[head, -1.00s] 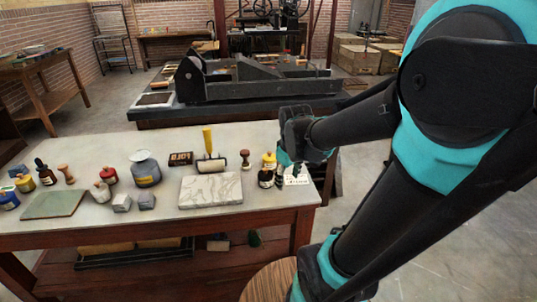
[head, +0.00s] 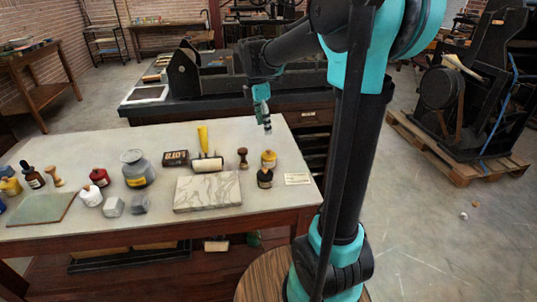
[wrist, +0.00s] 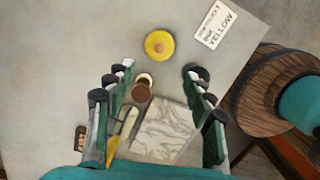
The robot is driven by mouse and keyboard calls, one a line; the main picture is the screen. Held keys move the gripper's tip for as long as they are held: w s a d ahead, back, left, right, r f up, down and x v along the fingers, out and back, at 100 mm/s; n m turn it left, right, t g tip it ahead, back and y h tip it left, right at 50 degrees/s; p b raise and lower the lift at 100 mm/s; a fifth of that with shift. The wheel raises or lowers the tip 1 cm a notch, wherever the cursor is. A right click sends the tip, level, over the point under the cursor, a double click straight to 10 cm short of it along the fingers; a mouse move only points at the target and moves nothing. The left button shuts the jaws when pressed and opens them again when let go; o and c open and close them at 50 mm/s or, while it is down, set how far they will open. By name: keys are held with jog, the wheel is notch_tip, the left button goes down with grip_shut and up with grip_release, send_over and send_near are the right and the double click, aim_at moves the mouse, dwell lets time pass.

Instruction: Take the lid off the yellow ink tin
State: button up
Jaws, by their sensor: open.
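The yellow ink tin (head: 268,158) stands near the right end of the table with its lid on. In the wrist view its round yellow lid (wrist: 159,45) shows from above, with a small orange-brown knob in the middle. My gripper (head: 266,124) is above the table, higher than the tin and apart from it, pointing down. In the wrist view my gripper (wrist: 160,75) is open, with nothing between its fingers, and the tin lies beyond the fingertips. A card reading YELLOW (wrist: 215,24) lies beside the tin.
A black bottle (head: 265,178) stands close in front of the tin. A brown-handled stamp (head: 242,158), a roller (head: 207,164) and a marble slab (head: 208,191) are to its left.

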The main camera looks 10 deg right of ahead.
send_over(268, 150)
jog(key=f, duration=0.4)
jog(key=a+f, duration=0.1)
jog(key=f, duration=0.1)
jog(key=shift+s+f, duration=0.1)
jog(key=shift+f, duration=0.2)
jog(key=f, duration=0.2)
jog(key=d+f, duration=0.1)
jog(key=f, duration=0.2)
jog(key=shift+w, duration=0.2)
jog(key=c, duration=1)
